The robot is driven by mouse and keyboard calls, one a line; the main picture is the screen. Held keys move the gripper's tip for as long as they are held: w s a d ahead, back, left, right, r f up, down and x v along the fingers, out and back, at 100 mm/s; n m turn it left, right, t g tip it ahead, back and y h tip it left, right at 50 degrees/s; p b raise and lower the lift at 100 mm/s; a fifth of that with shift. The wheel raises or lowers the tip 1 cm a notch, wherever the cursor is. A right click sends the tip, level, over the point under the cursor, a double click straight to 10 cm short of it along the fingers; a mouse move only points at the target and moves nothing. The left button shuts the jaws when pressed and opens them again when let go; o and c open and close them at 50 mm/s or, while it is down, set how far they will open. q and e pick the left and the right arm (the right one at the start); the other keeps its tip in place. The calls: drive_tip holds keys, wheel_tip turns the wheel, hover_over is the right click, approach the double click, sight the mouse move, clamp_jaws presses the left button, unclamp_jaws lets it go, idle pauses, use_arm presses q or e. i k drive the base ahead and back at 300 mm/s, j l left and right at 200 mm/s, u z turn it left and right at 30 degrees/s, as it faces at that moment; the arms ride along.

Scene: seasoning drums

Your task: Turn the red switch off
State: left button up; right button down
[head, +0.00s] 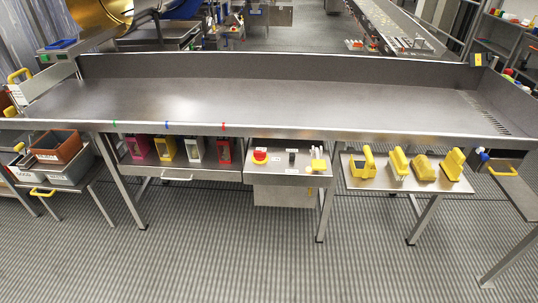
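A control box (288,173) hangs under the front edge of the long steel table, near the middle of the head view. On its top, at the left, is a round red knob (260,155) on a yellow base. A small black switch (292,155) stands near the middle of the box top, and a yellow piece (318,165) with small white and red parts is at its right. Which of these is the red switch, and its setting, is too small to tell. Neither of my grippers is in view.
The long steel table (270,100) has a bare top. A shelf (180,174) left of the box holds pink, yellow, grey and red containers. A side shelf (360,183) at the right holds several yellow scoops or brushes (424,168). Bins (58,148) stand far left. The ridged floor in front is clear.

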sight(260, 156)
drive_tip(key=i+j+z, duration=0.1)
drive_tip(key=j, duration=0.25)
drive_tip(key=i+j+z, duration=0.1)
drive_tip(key=i+j, duration=0.3)
drive_tip(key=j, duration=0.3)
drive_tip(key=i+j+z, duration=0.15)
drive_tip(key=j, duration=0.2)
drive_tip(key=i+j+z, duration=0.1)
drive_tip(key=j, duration=0.3)
